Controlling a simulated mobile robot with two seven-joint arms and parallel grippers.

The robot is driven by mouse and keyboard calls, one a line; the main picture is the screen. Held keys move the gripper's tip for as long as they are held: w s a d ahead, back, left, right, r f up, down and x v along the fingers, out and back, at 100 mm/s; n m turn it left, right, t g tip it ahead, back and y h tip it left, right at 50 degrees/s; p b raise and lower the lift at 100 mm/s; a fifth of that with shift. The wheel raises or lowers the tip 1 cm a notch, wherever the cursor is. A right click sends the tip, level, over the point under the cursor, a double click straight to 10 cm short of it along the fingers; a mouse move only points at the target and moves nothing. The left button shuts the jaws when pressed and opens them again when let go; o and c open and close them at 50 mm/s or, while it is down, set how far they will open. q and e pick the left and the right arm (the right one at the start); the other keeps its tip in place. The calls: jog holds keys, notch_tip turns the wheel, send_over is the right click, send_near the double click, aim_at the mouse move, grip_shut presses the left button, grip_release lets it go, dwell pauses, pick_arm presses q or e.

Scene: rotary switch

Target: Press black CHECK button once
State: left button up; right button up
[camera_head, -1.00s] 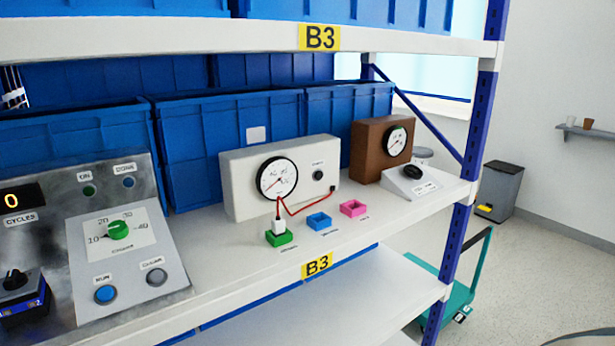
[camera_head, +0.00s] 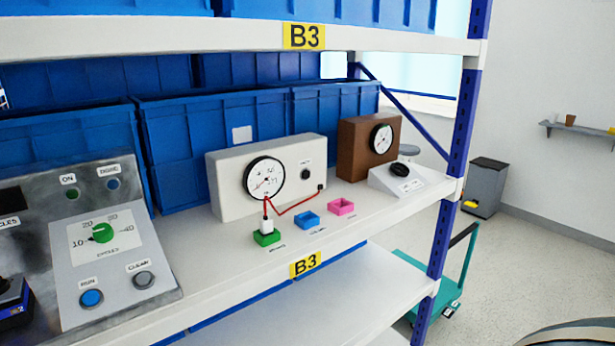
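A white box with a round dial gauge (camera_head: 264,178) on its front stands on the middle shelf. The small black button (camera_head: 305,174) sits on the box's front, right of the dial, under a small label too blurred to read surely. A red wire (camera_head: 290,208) runs from a black socket at the box's lower right to a white plug (camera_head: 267,226) in the green block (camera_head: 267,239). Nothing touches the button. Neither of my grippers is in view.
Blue and pink open blocks (camera_head: 341,207) sit in front of the box. A brown gauge box (camera_head: 354,150) and sloped black-knob unit (camera_head: 398,178) stand right. A grey control panel (camera_head: 120,235) stands left. Blue crates (camera_head: 180,160) are behind. The blue upright (camera_head: 452,150) bounds the shelf.

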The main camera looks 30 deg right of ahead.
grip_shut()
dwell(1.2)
